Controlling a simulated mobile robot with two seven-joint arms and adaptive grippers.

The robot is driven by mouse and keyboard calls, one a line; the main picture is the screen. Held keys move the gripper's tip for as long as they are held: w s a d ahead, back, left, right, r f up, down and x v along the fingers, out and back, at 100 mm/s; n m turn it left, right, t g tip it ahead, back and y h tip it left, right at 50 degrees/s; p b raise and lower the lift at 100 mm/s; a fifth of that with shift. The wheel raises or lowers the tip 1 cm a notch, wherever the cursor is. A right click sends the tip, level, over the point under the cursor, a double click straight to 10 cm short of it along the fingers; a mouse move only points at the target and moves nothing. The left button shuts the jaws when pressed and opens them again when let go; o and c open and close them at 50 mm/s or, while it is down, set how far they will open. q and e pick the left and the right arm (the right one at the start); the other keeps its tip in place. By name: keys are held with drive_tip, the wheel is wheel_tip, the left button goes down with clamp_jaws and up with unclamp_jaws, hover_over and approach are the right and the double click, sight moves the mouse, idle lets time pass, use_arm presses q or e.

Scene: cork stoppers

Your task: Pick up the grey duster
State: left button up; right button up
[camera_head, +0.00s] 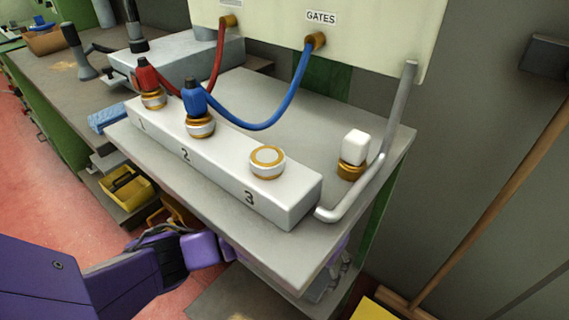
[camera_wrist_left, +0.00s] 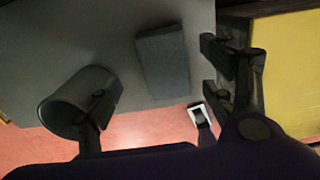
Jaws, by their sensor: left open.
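In the left wrist view a dark grey rectangular block, which looks like the grey duster (camera_wrist_left: 162,61), lies on a grey surface. My left gripper (camera_wrist_left: 157,82) is open, with dark fingers to the left and right of the block in that view. No finger visibly touches it, and I cannot tell the height gap. In the head view my purple left arm reaches in from the left to below the bench top. My right gripper is not in view.
A dark grey cylinder (camera_wrist_left: 72,102) stands close to the left finger. A yellow thing (camera_wrist_left: 288,58) lies at the right. Above, the bench top (camera_head: 370,215) carries a white numbered block (camera_head: 225,165) with plugged red and blue cables. A broom (camera_head: 490,220) leans at the right.

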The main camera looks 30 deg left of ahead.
sight(321, 274)
use_arm(q)
drive_tip(key=f, duration=0.2)
drive_tip(key=f+b, duration=0.1)
drive_tip(key=shift+w+d+f, duration=0.2)
drive_tip(key=shift+d+f, duration=0.2)
drive_tip(key=shift+w+f, duration=0.1)
drive_tip(key=shift+f, duration=0.1)
drive_tip(key=shift+c, duration=1)
drive_tip(key=c, duration=0.9)
drive_tip(key=shift+c, duration=0.3)
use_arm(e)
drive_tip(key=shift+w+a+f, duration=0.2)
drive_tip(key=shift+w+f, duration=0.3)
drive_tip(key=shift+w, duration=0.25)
use_arm(q)
drive_tip(key=shift+r, duration=0.1)
wheel_tip(321, 274, up, 10)
drive_tip(key=p, duration=0.2)
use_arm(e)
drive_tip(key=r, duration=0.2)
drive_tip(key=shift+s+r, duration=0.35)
